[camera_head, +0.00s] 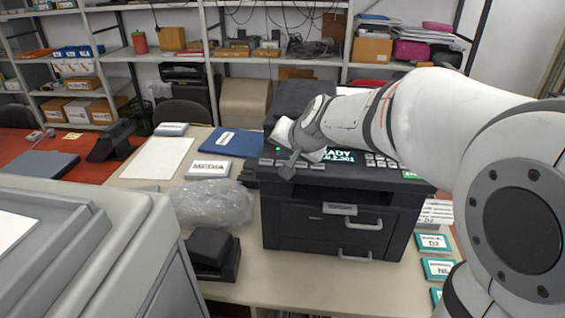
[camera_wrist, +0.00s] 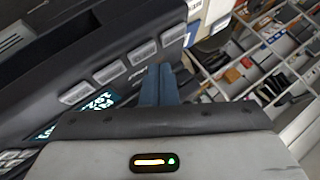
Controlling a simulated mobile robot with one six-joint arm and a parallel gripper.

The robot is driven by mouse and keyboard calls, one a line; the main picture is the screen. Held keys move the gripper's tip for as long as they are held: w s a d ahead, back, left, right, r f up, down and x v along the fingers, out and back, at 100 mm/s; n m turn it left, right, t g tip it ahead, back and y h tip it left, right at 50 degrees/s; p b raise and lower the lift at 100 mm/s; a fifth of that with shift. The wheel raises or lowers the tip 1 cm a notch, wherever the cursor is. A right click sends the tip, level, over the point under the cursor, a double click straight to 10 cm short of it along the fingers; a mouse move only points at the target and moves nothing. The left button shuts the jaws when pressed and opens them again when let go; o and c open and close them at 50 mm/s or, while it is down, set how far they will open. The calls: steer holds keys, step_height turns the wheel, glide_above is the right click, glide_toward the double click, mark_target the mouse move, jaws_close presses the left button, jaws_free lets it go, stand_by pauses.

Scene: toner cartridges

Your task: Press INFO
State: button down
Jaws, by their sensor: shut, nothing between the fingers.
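The black printer (camera_head: 325,225) stands on the table, with a lit display (camera_head: 338,156) reading partly "READY". A row of grey buttons (camera_head: 310,166) lies along the front left of its top panel. In the wrist view several grey buttons (camera_wrist: 142,52) run diagonally beside the display (camera_wrist: 98,103). I cannot read which one is INFO. My gripper (camera_head: 288,170) is shut and empty, over the left part of the button row. In the wrist view its fingertips (camera_wrist: 160,68) appear beside the panel edge near the buttons; contact cannot be told. My arm hides part of the panel.
A keypad (camera_head: 380,161) sits right of the display. A clear plastic bag (camera_head: 212,202), a MEDIA box (camera_head: 209,169) and a blue folder (camera_head: 230,142) lie left of the printer. Teal-edged boxes (camera_head: 433,242) lie at its right. Shelves (camera_head: 230,60) stand behind.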

steer(key=shift+f, duration=0.15)
stand_by(0.7)
steer(key=shift+f+b, duration=0.3)
steer(key=shift+b, duration=0.25)
steer(key=shift+f+b, duration=0.4)
steer(key=shift+b, duration=0.1)
stand_by(0.4)
steer(key=shift+r, duration=0.1)
steer(key=shift+r+p, duration=0.65)
steer(key=shift+r, duration=0.1)
step_height(320, 180, up, 5)
steer(key=p, duration=0.4)
stand_by(0.6)
